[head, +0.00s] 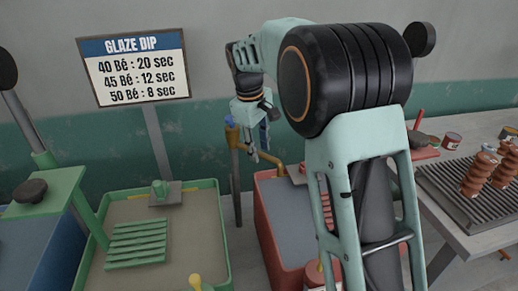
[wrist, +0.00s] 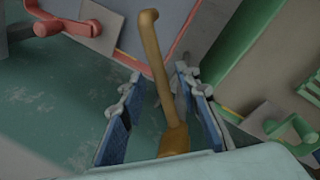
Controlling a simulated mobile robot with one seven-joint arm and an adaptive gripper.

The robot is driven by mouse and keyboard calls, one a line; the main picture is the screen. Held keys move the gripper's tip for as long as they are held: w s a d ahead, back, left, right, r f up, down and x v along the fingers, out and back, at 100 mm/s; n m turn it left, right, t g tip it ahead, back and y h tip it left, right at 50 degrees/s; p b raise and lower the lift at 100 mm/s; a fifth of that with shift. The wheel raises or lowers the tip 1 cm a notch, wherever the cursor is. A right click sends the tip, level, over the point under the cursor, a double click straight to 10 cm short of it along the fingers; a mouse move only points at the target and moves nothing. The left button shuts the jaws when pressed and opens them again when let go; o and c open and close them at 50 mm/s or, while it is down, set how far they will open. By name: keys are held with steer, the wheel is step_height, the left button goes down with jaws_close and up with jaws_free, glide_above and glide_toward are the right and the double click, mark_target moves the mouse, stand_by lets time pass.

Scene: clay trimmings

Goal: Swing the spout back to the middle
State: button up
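The spout (head: 268,161) is an ochre pipe on a stand between the green and red tanks. My arm hides part of the red tank.
A green tank (head: 222,240) with a slatted rack (head: 138,243) stands left of the stand, and a blue tank (head: 40,250) is farther left. A glaze sign (head: 133,67) stands behind. A table (head: 470,235) with a ribbed tray and brown pieces is at right.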

steer(key=shift+f, duration=0.1)
steer(key=shift+c, duration=0.5)
jaws_close()
steer(key=s+a+m+g+h+p, duration=0.1)
steer(key=s+a+m+p, duration=0.2)
steer(key=a+m+p, duration=0.2)
steer(key=shift+s+a+m, duration=0.25)
steer(key=shift+a+m, duration=0.35)
steer(key=shift+m, duration=1.1)
